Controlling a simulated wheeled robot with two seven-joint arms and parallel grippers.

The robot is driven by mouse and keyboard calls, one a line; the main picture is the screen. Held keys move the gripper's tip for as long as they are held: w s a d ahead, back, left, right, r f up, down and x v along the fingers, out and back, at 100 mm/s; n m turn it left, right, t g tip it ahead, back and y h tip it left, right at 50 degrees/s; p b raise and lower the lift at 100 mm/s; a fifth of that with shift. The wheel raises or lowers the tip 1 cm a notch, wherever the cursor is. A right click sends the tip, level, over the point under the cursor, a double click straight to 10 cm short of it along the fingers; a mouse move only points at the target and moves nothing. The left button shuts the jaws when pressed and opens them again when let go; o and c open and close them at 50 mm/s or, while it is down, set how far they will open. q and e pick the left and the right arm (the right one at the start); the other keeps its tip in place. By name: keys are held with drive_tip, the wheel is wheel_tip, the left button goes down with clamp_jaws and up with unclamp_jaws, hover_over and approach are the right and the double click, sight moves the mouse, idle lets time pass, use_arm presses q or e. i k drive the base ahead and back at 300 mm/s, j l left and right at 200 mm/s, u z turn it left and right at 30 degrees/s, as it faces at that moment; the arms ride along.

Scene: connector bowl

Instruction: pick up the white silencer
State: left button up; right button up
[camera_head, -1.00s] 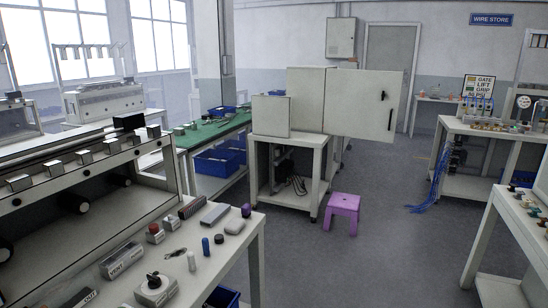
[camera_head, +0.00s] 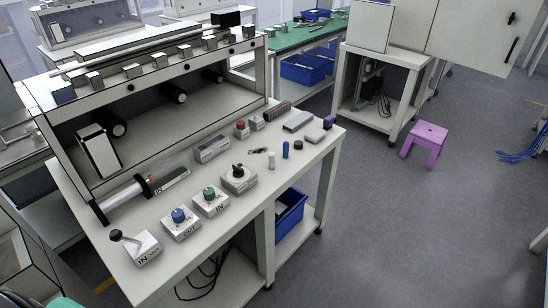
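A small white cylinder (camera_head: 271,160), which looks like the white silencer, stands upright on the white bench top (camera_head: 232,211). It is right of the rotary-knob box (camera_head: 239,179) and a little nearer than a blue cylinder (camera_head: 285,149). Nothing touches it that I can see. Neither of my grippers is in view.
Boxes with a green knob (camera_head: 210,201), a blue knob (camera_head: 180,225) and a lever (camera_head: 135,247) line the bench's front. A dark round cap (camera_head: 298,145) and a grey block (camera_head: 298,121) lie farther back. A purple stool (camera_head: 424,145) stands on open floor at right.

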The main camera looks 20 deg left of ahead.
sight(272, 155)
drive_tip(key=i+l+u, duration=0.15)
drive_tip(key=u, duration=0.35)
drive_tip(key=i+l+u, duration=0.25)
drive_tip(key=u, duration=0.2)
drive_tip(key=i+l+u, duration=0.15)
drive_tip(key=l+u, duration=0.35)
drive_tip(key=j, duration=0.15)
